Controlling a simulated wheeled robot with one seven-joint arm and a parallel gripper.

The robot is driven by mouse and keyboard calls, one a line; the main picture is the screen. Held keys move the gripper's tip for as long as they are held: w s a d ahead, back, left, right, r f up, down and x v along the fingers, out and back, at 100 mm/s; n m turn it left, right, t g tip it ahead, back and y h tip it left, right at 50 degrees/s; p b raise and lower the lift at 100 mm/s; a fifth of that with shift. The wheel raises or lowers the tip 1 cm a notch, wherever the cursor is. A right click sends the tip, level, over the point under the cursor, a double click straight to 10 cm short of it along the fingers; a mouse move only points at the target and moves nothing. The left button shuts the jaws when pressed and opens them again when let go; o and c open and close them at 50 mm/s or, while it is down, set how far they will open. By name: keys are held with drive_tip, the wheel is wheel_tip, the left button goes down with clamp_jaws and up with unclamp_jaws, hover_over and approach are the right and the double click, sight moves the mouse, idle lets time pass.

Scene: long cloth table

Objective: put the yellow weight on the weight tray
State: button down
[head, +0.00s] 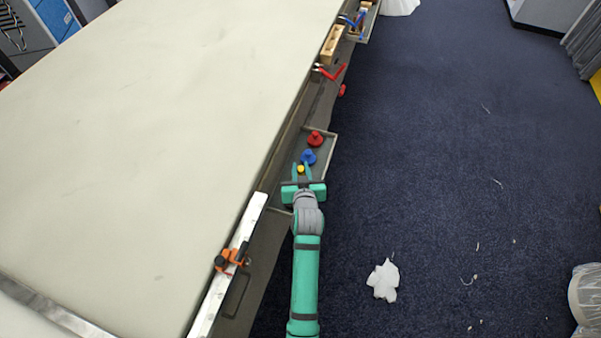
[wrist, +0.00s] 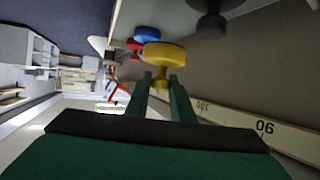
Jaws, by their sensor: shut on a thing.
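My gripper (head: 302,176) is over the near part of the weight tray (head: 332,150), by the long table's right edge. Its two fingers are shut on the yellow weight (head: 300,169), of which only a small part shows in the head view. In the wrist view the yellow weight (wrist: 165,54) is a round disc with a knob, and the fingertips (wrist: 161,80) close around the knob. The blue weight (head: 308,157) and red weight (head: 315,138) stand farther along in the tray. I cannot tell whether the yellow weight touches the tray floor.
An orange clamp (head: 231,258) sits on a white bar near the table edge. Red pliers (head: 330,72) and a wooden block (head: 332,44) lie farther along. The cloth tabletop (head: 150,120) is clear.

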sight(300, 168)
drive_tip(key=shift+w+a+f, duration=0.15)
drive_tip(key=shift+w+f, duration=1.05)
drive_tip(key=shift+f, duration=0.05)
drive_tip(key=shift+w+f, duration=0.2)
drive_tip(key=shift+f, duration=1.45)
drive_tip(key=shift+f, duration=0.1)
drive_tip(key=c, duration=1.5)
unclamp_jaws()
drive_tip(key=shift+f, duration=0.1)
drive_tip(key=shift+c, duration=0.2)
drive_tip(key=shift+s, duration=0.1)
